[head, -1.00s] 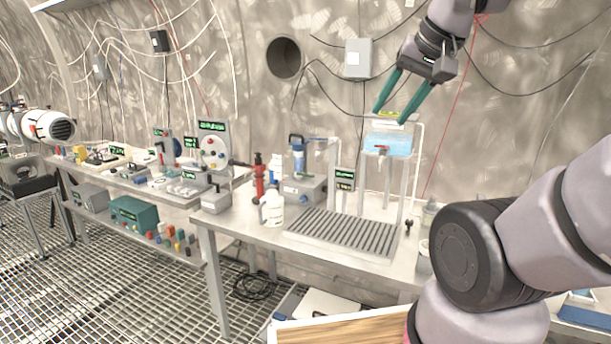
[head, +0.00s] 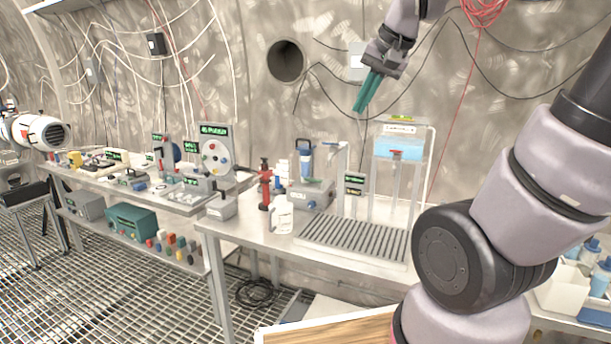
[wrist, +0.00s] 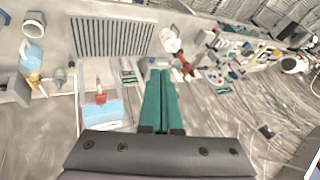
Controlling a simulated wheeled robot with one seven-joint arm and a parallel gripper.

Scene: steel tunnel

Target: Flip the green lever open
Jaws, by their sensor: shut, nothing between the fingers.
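My gripper (head: 359,108) has teal fingers pressed together, empty, pointing down in the air above the bench's back edge. It is up and left of the water tank (head: 398,149) and up and right of the filter unit (head: 304,163). In the wrist view my gripper (wrist: 159,74) reaches toward the bench, with the tank beside it at left. A small green part (head: 311,182) low on the filter unit may be the green lever; it is too small to tell its position. My gripper is well apart from it.
A slatted drain tray (head: 352,241) lies on the bench front. A white jug (head: 282,214) and a red valve-like piece (head: 265,186) stand left of it. A tap (head: 338,148) rises behind the tray. A small display panel (head: 354,184) stands left of the tank.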

